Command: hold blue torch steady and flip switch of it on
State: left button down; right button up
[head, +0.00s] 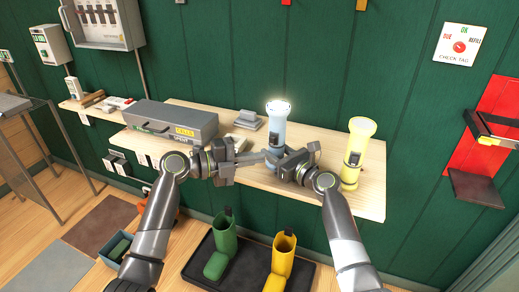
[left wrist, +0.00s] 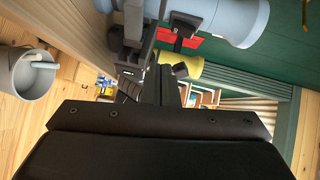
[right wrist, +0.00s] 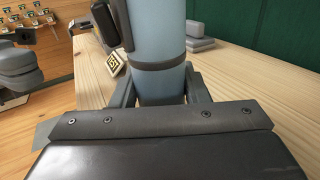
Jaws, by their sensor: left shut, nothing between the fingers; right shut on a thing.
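The blue torch (head: 274,134) stands upright on the wooden shelf, and its top glows bright white. My right gripper (head: 284,158) is shut around its lower body; the right wrist view shows a finger on each side of the blue torch (right wrist: 158,45). The torch also shows at the top of the left wrist view (left wrist: 225,16). Whether the left fingertips touch it I cannot tell.
A yellow torch (head: 356,152) stands to the right on the shelf (head: 372,195). A grey case (head: 170,122) and small grey blocks (head: 249,121) lie to the left.

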pick_arm(q)
jog(key=f+v, duration=0.2)
jog(key=v, duration=0.7)
jog(key=shift+a, duration=0.4)
jog(key=shift+s, duration=0.1)
pick_arm(e)
jog(key=o, duration=1.2)
